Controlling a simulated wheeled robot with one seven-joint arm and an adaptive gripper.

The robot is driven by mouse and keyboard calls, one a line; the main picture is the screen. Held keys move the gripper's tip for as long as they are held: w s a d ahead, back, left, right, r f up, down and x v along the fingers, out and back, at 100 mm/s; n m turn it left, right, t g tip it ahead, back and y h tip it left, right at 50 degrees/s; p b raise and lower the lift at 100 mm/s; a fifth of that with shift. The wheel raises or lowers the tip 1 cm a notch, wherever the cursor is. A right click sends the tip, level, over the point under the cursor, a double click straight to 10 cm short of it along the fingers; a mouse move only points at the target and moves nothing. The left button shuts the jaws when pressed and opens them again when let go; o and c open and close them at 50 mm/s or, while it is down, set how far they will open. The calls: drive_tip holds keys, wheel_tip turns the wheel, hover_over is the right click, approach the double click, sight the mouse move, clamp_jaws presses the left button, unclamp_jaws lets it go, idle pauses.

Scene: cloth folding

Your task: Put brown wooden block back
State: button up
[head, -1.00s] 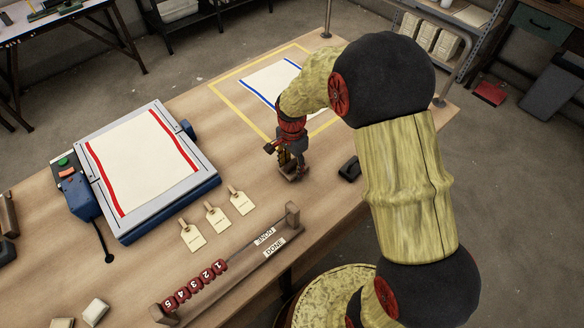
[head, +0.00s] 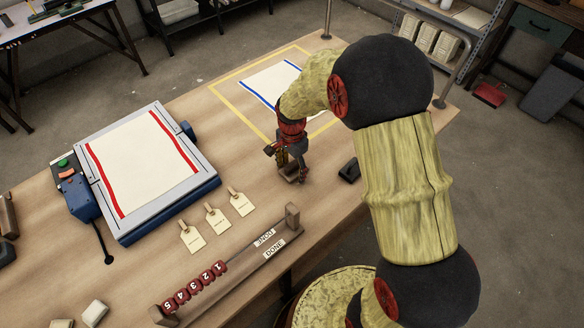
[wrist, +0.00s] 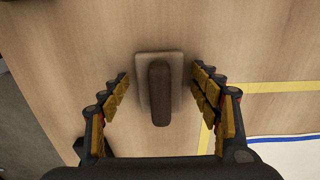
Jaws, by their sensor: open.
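The brown wooden block (wrist: 159,92) shows in the wrist view as a dark brown rounded bar on a lighter flat base (wrist: 175,62). It lies on the table between the two fingers of my gripper (wrist: 160,98). The fingers are spread apart, one on each side, with a gap to the block. In the head view my gripper (head: 291,170) points down at the table, in front of the yellow taped frame, and mostly hides the block.
A cloth with a blue stripe (head: 270,80) lies inside the yellow frame (head: 224,94). A small black object (head: 349,170) sits right of my gripper. A press with a red-striped cloth (head: 143,165), several tags (head: 217,219) and a bead rail (head: 240,262) are to the left and front.

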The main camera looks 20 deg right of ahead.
wheel_tip(320, 180, up, 12)
drive_tip(key=p, duration=0.3)
wheel_tip(320, 180, up, 6)
drive_tip(key=n+t, duration=0.1)
drive_tip(key=n, duration=0.1)
hover_over(292, 164)
drive_tip(key=s, duration=0.3)
drive_tip(key=s+r+n+t, duration=0.3)
drive_tip(key=s+r+n, duration=0.4)
drive_tip(key=s+r, duration=0.45)
drive_tip(key=s+r+n+t, duration=0.1)
drive_tip(key=s+r+n, duration=0.2)
drive_tip(key=s, duration=0.6)
drive_tip(key=shift+d+n+t, duration=0.2)
drive_tip(key=shift+n+t, duration=0.1)
drive_tip(key=shift+n, duration=0.5)
drive_tip(key=shift+c, duration=1)
